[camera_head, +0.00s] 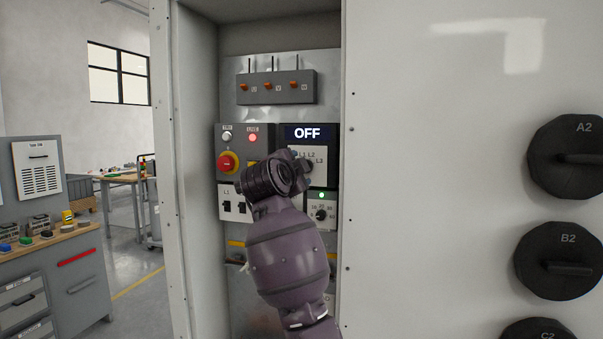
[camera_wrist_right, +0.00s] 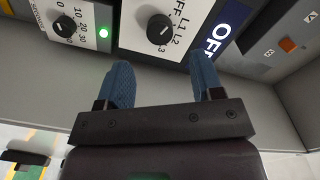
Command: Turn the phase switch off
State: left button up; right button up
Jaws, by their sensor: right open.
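The phase switch is a round black knob (camera_wrist_right: 159,29) on a white plate (camera_wrist_right: 182,12) marked OFF, L1, L2 and L3 in the wrist view. I cannot tell for certain which mark it points to. In the head view my right arm hides most of the knob. A display (camera_head: 307,133) above it reads OFF, and part of it shows in the wrist view (camera_wrist_right: 216,32). My right gripper (camera_wrist_right: 164,78) is open and empty, its two blue fingers apart and short of the knob. My left gripper is not in view.
A second knob (camera_wrist_right: 64,26) with number marks and a green light (camera_wrist_right: 103,33) sits beside the switch. A red emergency button (camera_head: 228,163) and orange toggles (camera_head: 268,86) share the cabinet. The cabinet's side walls (camera_head: 172,150) bound the space. Black dials (camera_head: 568,157) stand on the right.

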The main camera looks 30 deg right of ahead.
jog(key=v, duration=0.4)
jog(key=shift+s+a+b, duration=0.25)
jog(key=shift+a+b, duration=0.05)
jog(key=s+a+r+p, duration=0.2)
jog(key=s+a+r, duration=0.6)
jog(key=s+a, duration=0.3)
jog(key=shift+a+r, duration=0.35)
jog(key=shift+a, duration=0.55)
